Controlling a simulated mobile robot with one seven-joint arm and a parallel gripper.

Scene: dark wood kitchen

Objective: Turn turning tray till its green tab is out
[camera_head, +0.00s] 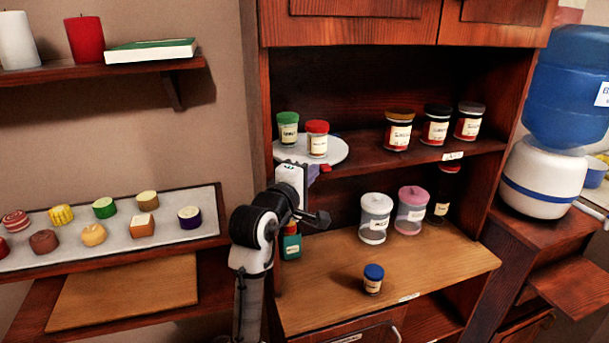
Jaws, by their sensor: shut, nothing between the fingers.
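The turning tray (338,152) is a round white disc on the left of the middle shelf. It bears a green-lidded jar (288,128) and a red-lidded jar (317,139). A small red tab (326,168) shows at the tray's front edge; I see no green tab. My gripper (313,173) is shut and empty at the tray's front left edge, close beside the red tab. I cannot tell whether they touch. My white hand hides part of the tray's front left.
Several dark-lidded jars (398,131) stand right of the tray on the same shelf. Below are a white canister (375,219), a pink-lidded canister (410,211), a green bottle (292,242) and a blue-lidded jar (373,280). The cabinet's left side panel is close to my arm.

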